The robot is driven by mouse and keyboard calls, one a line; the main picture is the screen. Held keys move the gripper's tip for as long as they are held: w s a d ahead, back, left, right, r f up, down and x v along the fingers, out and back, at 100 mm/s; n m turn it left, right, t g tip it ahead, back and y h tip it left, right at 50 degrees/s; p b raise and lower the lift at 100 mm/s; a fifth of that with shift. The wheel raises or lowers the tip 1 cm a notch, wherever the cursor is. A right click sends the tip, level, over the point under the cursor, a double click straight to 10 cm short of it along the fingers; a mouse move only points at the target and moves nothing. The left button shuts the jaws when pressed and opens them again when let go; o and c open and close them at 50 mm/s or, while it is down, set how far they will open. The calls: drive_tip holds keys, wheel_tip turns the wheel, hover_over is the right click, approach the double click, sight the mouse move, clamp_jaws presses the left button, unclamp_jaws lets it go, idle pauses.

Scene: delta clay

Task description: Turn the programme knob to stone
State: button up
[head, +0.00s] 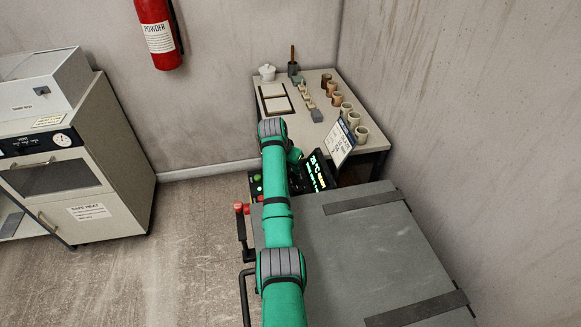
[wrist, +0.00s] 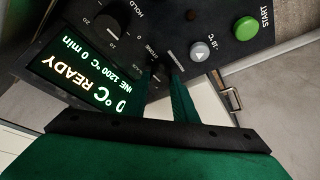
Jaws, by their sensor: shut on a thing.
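My gripper (wrist: 164,78) is shut on a small dark knob, the programme knob (wrist: 158,67), on the black control panel. In the wrist view, the panel is seen upside down. The fingers and shadow hide most of the knob, so its pointer cannot be read. Small pale lettering that seems to include STONE stands just beyond the fingertips. The lit display (wrist: 85,78) beside it shows READY, 1200 °C and 0 min, with part of its text cut off. In the head view, the display (head: 315,172) shows past my green arm, which hides the knob and fingers.
The kiln's grey lid (head: 360,250) lies beside my arm. A table (head: 315,85) with cups stands behind; a white oven cabinet (head: 85,190) stands left.

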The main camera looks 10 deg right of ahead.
drive_tip(key=shift+f, duration=0.1)
idle(0.5)
drive_tip(key=o, duration=1)
drive_tip(key=shift+s+a+r, duration=0.1)
drive_tip(key=shift+r, duration=0.3)
drive_tip(key=v, duration=1)
